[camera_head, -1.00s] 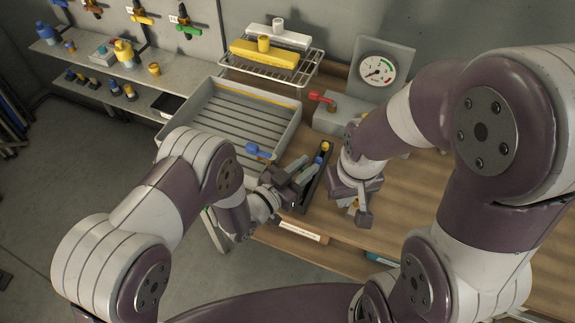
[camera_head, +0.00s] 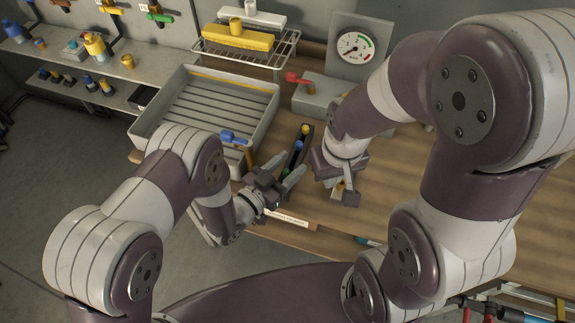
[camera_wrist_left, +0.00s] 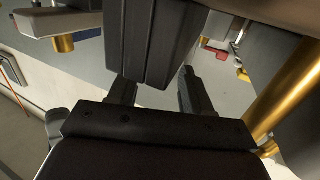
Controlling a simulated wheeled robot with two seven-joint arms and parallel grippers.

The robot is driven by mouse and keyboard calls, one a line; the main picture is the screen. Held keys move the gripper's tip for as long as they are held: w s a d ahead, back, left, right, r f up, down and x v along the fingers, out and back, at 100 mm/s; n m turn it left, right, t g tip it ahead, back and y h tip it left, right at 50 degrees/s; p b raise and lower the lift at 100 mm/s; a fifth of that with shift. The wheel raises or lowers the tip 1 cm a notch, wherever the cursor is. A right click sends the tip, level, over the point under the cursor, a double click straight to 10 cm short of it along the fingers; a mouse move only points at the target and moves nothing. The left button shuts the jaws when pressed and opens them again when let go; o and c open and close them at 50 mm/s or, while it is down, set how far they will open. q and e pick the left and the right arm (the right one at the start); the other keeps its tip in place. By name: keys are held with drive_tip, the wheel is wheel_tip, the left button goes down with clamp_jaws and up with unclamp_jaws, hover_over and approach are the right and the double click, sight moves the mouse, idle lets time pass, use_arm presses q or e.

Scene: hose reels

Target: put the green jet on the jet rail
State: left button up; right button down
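The dark jet rail (camera_head: 291,161) lies on the wooden bench, running away from me. In it stand a blue-topped jet (camera_head: 298,147) and a yellow-topped one (camera_head: 305,129). My left gripper (camera_head: 281,172) is at the rail's near end, its fingers apart, and covers part of it. In the left wrist view a large dark block (camera_wrist_left: 155,45) lies beyond the spread fingers (camera_wrist_left: 158,95). My right gripper (camera_head: 345,194) is low over the bench, right of the rail. A brass-coloured bit (camera_head: 340,187) shows at its fingers; whether it is gripped is unclear. I cannot pick out the green jet.
A grey slatted tray (camera_head: 270,110) stands left of the rail, with a blue-handled valve (camera_head: 234,138) on a brass post at its near corner. A gauge (camera_head: 356,46) and a red-handled block (camera_head: 318,98) stand behind. The bench (camera_head: 410,180) right of my right gripper is clear.

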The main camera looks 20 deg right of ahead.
use_arm(q)
drive_tip(key=shift+s+r, duration=0.1)
drive_tip(key=shift+s+r+p, duration=0.1)
drive_tip(key=shift+r+p, duration=0.2)
drive_tip(key=shift+r, duration=0.05)
drive_tip(key=b+v, duration=0.1)
drive_tip(key=v, duration=1.1)
drive_tip(key=shift+f, duration=0.1)
